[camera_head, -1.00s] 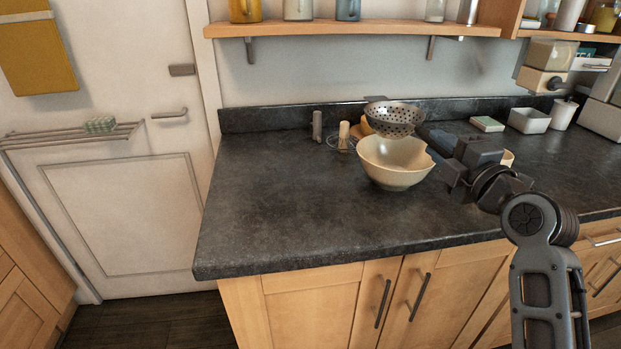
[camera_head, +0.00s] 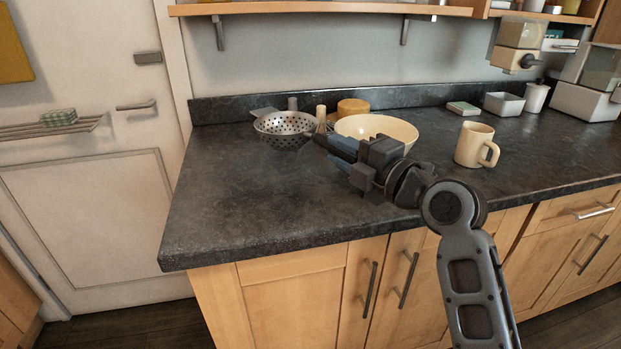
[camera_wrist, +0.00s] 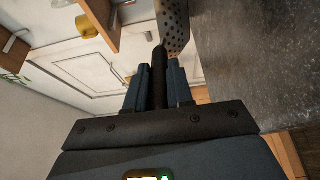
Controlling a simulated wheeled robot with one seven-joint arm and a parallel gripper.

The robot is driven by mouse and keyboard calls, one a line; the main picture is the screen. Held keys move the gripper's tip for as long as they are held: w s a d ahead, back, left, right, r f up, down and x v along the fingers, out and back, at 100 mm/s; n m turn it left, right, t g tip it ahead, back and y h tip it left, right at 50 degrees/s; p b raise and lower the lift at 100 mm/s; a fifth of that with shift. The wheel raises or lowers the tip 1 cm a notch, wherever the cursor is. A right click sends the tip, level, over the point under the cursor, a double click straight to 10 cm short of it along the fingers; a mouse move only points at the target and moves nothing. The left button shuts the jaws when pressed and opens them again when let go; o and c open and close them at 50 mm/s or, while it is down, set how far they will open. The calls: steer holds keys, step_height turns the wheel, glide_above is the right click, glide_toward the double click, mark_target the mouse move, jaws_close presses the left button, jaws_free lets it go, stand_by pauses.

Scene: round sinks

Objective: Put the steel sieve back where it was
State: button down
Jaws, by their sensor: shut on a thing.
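The steel sieve (camera_head: 284,130) is a perforated metal bowl at the left part of the dark counter in the head view, left of the cream bowl. My gripper (camera_head: 325,142) is shut on its dark handle, to the right of the sieve. In the wrist view the handle (camera_wrist: 159,75) stands between the two fingers of my gripper (camera_wrist: 158,85), and part of the perforated sieve (camera_wrist: 174,25) shows beyond it. I cannot tell whether the sieve touches the counter.
The cream bowl (camera_head: 378,128) stands just behind my gripper. A cream mug (camera_head: 474,146) stands to the right. The front left of the counter (camera_head: 235,200) is clear.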

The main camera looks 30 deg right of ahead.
steer(key=shift+w+a+f+p, duration=0.15)
steer(key=shift+w+a+f, duration=0.4)
steer(key=shift+f, duration=0.6)
steer(key=shift+w+a+f+p, duration=0.1)
steer(key=shift+w+a+f, duration=0.2)
steer(key=shift+a+f, duration=0.6)
steer(key=shift+w+a+f+p, duration=0.15)
steer(key=shift+w+a+f, duration=0.3)
steer(key=shift+f, duration=0.9)
steer(key=shift+f+b, duration=0.2)
steer(key=shift+b, duration=0.1)
steer(key=c, duration=1)
jaws_free()
steer(key=shift+r+p, duration=0.2)
steer(key=shift+p, duration=0.1)
steer(key=s+d+b, duration=0.1)
steer(key=s+b, duration=0.2)
steer(key=s, duration=0.9)
steer(key=shift+d, duration=0.4)
